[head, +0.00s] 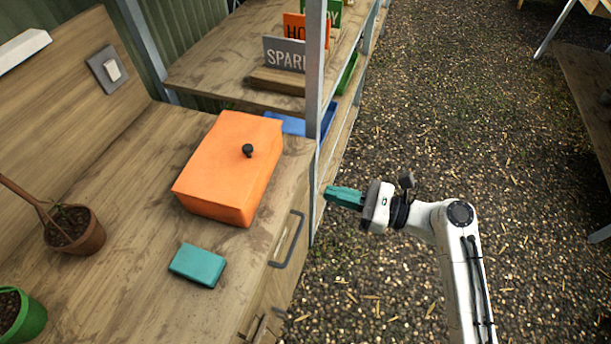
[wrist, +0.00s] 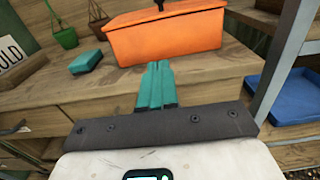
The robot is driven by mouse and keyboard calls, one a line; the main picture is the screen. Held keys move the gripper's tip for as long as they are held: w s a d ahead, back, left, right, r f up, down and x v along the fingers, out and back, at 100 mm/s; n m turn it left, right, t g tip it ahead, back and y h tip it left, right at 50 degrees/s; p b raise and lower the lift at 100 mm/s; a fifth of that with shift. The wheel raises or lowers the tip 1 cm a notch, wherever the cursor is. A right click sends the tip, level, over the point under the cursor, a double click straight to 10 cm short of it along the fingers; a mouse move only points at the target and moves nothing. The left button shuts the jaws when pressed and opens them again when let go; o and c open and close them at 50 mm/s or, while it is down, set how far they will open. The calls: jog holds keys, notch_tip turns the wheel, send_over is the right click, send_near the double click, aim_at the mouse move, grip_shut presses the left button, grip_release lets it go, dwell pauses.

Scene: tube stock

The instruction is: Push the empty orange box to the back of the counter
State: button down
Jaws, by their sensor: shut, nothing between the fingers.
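The orange box (head: 228,168) stands on the wooden counter (head: 135,245), close to its right edge in the head view. It has a flat orange top with a black knob (head: 248,151), so its inside is hidden. It also shows in the wrist view (wrist: 165,40), just beyond the fingertips. My gripper (head: 328,193) is shut and empty, with its teal fingers together. It is off the counter's right edge, beside the metal post, and points toward the box without touching it in the head view. The fingers also show in the wrist view (wrist: 157,68).
A teal block (head: 198,265) lies on the counter in front of the box. A potted plant (head: 75,231) and a green pot (head: 18,315) stand at left. A metal post (head: 315,110) rises near the counter's corner. A drawer handle (head: 289,240) sticks out from the front.

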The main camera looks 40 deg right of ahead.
aim_at(263, 174)
jog(key=p+x, duration=0.2)
jog(key=x, duration=1.1)
jog(key=shift+w+a, duration=0.2)
jog(key=shift+a, duration=0.1)
jog(key=shift+w+a, duration=0.1)
jog(key=shift+w, duration=0.05)
jog(key=b+x, duration=0.1)
jog(key=x, duration=1.1)
jog(key=b+x, duration=0.1)
jog(key=x, duration=1.2)
jog(key=shift+a+f, duration=0.1)
jog(key=shift+f, duration=0.1)
jog(key=shift+w+a+r, duration=0.1)
jog(key=shift+w+a, duration=0.3)
jog(key=shift+w, duration=0.05)
